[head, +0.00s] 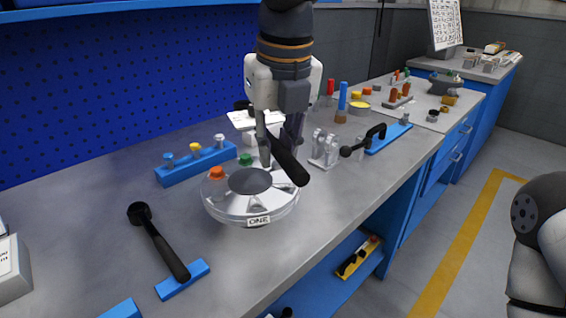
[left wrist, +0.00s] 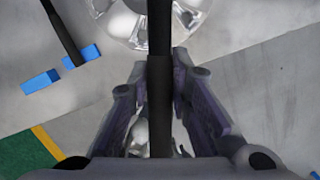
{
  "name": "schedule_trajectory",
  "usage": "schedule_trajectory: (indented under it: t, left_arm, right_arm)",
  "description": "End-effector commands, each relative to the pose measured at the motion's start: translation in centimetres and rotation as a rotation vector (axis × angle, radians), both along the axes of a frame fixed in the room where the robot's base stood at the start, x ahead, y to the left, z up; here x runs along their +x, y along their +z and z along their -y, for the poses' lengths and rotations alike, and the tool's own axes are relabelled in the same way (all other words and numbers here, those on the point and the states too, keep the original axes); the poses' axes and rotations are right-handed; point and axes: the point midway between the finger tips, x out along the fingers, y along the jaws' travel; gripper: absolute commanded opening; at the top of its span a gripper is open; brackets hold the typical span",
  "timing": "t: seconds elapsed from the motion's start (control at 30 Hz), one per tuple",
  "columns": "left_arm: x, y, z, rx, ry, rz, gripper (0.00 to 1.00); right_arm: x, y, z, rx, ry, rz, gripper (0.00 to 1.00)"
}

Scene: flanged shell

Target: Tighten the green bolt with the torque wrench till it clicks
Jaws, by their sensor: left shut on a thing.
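The flanged shell (head: 224,211), a clear round flange labelled ONE, stands on the bench. An orange-headed bolt (head: 216,173) is at its left edge and the green bolt (head: 245,159) at its back edge. My left gripper (head: 277,145) is above the back right of the shell, shut on the black handle of a wrench (head: 290,165). The handle also shows between the fingers in the left wrist view (left wrist: 159,95), running up across the shell (left wrist: 130,28). I cannot see the held wrench's head, or whether it touches the green bolt. My right gripper is out of view.
Another black-handled wrench (head: 160,245) lies left of the shell on a blue rest (head: 183,281). A blue rack (head: 190,172) with several bolts stands behind. A metal bracket (head: 325,148) and a black tool (head: 365,141) on a blue base stand right. The front bench is mostly bare.

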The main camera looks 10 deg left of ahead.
Motion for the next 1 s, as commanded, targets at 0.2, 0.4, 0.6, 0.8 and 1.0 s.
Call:
schedule_trajectory:
  t: [0.2,0.4,0.6,0.8,1.0]
  left_arm:
    - [0.1,0.2,0.0,0.001,0.0,0.006,0.0]
    - [0.1,-0.1,0.0,0.0,0.0,0.007,0.0]
    - [0.0,-1.8,0.0,0.002,0.001,0.006,0.0]
    - [0.1,-3.6,0.0,0.003,0.0,0.006,0.0]
    - [0.1,-5.1,0.0,0.0,0.0,0.008,0.0]
  right_arm:
    - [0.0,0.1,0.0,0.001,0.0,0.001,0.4]
    - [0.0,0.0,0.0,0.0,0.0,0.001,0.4]
    - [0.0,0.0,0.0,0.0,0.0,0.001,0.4]
    - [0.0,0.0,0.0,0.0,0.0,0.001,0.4]
    - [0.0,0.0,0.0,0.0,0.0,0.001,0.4]
